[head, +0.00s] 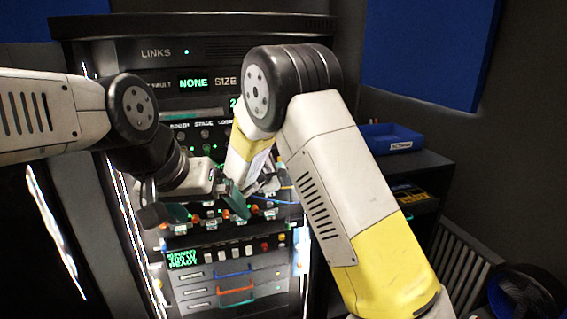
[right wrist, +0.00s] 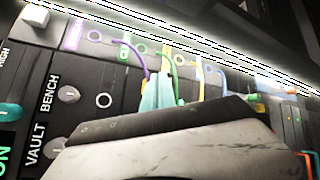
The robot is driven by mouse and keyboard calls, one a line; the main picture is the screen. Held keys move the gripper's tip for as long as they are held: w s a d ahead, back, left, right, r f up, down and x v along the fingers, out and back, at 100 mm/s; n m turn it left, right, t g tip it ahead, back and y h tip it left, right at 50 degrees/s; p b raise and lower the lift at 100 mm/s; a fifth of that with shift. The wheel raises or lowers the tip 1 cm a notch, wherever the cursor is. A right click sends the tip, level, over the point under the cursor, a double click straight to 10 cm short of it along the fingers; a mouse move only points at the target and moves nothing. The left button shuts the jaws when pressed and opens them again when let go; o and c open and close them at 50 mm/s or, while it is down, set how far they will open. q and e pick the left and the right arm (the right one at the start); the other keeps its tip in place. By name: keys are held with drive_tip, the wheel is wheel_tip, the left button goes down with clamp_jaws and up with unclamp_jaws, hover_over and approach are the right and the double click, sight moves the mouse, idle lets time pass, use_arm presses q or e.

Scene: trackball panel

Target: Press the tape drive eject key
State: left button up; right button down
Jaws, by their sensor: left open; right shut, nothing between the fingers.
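The rack (head: 128,54) stands ahead in the head view. Its lower unit (head: 205,260) has a green display (head: 183,259), a row of small pale keys (head: 222,253) and a red one; I cannot tell which is the tape drive eject key. My left gripper (head: 207,207) is open in front of the middle rows, its teal fingertips apart above that unit. My right gripper is shut and empty; its teal fingertips (right wrist: 157,92) are close to a panel with cables in the right wrist view. In the head view it is partly hidden near the left gripper.
Drawers with blue and orange handles (head: 236,290) lie below the keys. Thin coloured cables (right wrist: 178,72) and knobs (right wrist: 69,94) marked BENCH and VAULT are near my right fingertips. A blue bin (head: 390,138) sits on a side shelf at right.

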drive_tip(key=shift+w, duration=0.1)
idle(0.6)
drive_tip(key=shift+w+a, duration=0.15)
drive_tip(key=shift+w, duration=0.2)
drive_tip(key=shift+w+a, duration=0.15)
drive_tip(key=shift+w, duration=0.25)
idle(0.6)
drive_tip(key=shift+s, duration=0.1)
drive_tip(key=shift+s+d, duration=0.25)
drive_tip(key=shift+s, duration=0.5)
drive_tip(key=s, duration=0.1)
drive_tip(key=s+d, duration=0.1)
drive_tip(key=s, duration=0.2)
drive_tip(key=shift+s+d, duration=0.3)
drive_tip(key=shift+s, duration=0.05)
idle(0.5)
